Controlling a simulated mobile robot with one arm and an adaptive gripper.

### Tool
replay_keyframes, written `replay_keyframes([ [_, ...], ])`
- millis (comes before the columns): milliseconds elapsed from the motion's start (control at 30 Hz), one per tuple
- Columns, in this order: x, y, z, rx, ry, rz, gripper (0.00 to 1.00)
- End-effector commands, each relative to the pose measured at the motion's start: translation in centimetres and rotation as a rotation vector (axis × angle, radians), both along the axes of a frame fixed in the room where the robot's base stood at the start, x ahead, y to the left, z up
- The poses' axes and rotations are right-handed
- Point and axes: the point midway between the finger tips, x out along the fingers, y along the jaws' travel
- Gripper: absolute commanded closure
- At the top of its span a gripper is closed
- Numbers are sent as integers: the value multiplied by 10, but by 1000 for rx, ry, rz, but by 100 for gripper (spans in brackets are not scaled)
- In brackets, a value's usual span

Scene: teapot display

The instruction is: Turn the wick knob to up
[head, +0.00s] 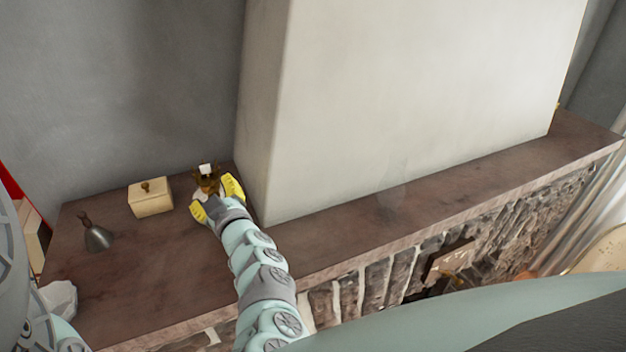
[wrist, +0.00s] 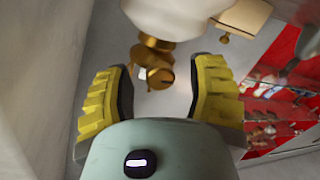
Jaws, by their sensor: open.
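A small brass oil lamp with a white part (head: 207,177) stands on the mantel shelf by the white chimney block, partly hidden by my gripper. In the wrist view its white body (wrist: 165,17) fills the top edge. Below it is a brass burner with a small round brass piece (wrist: 160,78), which looks like the wick knob. My gripper (head: 216,199) is open at the lamp, with its yellow-padded fingers on either side. In the wrist view the brass piece appears between the fingers (wrist: 161,80), with visible gaps to both pads. Whether it lies at fingertip depth is unclear.
A cream box with a brass knob (head: 150,199) stands left of the lamp. A grey metal bell-shaped item (head: 97,238) is farther left. The white chimney block (head: 400,90) rises close to the right of my gripper. The shelf (head: 150,265) in front is bare.

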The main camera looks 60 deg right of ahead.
Motion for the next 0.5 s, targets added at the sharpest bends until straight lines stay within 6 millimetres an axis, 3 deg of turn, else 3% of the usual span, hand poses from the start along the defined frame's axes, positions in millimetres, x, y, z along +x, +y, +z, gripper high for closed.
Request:
replay_keyframes([
  [267,-15,5,0,0,2,-3,44],
  [500,-58,21,1,1,4,-7,44],
])
